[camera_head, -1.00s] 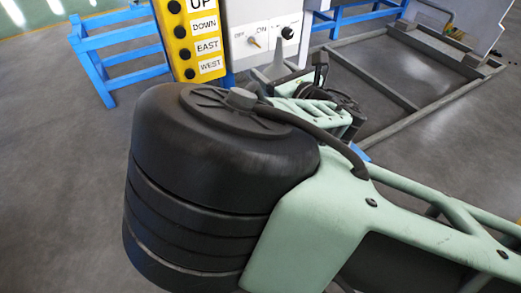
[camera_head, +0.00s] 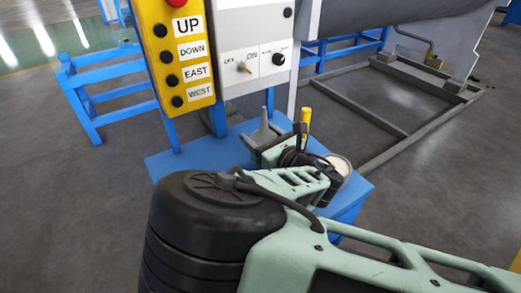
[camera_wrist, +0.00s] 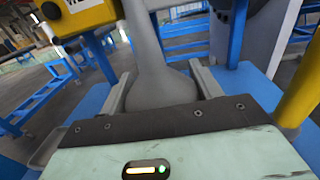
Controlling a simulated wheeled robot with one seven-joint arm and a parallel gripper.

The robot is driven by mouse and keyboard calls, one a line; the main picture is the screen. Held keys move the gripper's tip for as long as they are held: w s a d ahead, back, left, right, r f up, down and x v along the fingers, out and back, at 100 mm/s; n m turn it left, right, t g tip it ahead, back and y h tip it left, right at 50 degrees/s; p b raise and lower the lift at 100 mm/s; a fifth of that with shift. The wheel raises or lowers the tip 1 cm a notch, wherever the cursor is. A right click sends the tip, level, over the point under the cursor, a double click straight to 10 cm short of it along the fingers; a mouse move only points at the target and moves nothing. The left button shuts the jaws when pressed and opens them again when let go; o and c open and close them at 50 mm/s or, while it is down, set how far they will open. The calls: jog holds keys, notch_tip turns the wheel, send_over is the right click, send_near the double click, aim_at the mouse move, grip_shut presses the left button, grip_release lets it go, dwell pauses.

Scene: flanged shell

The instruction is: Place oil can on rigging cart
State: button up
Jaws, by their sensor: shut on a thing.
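The oil can (camera_head: 264,131) is grey with a tall tapering spout. In the wrist view the can (camera_wrist: 160,84) stands upright between the two fingers, its rounded body between them. My gripper (camera_head: 266,146) is shut on it; the fingers also show in the wrist view (camera_wrist: 161,90). The rigging cart appears to be the blue-topped stand (camera_head: 174,163) under and around my gripper. Its blue top also shows in the wrist view (camera_wrist: 246,84). My arm hides part of the top and the can's base, so I cannot tell whether the can touches it.
A yellow pendant with labelled buttons (camera_head: 181,60) and a grey switch box (camera_head: 250,68) stand behind the can. A yellow cylinder (camera_head: 305,121) and a pale round thing (camera_head: 338,170) are right of my gripper. Blue frames (camera_head: 100,85) stand behind. Blue top left of the can looks bare.

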jog(key=shift+f, duration=2)
jog(key=shift+f, duration=0.1)
jog(key=o, duration=1.1)
jog(key=shift+o, duration=0.2)
jog(key=shift+r, duration=0.2)
jog(key=b+v, duration=0.1)
jog(key=v, duration=0.4)
jog(key=b+v, duration=0.1)
jog(key=v, duration=0.4)
jog(key=shift+s+d+f, duration=0.2)
jog(key=shift+s+d, duration=0.05)
jog(key=shift+s+d+r, duration=0.1)
jog(key=shift+s+d, duration=0.3)
jog(key=shift+s, duration=0.15)
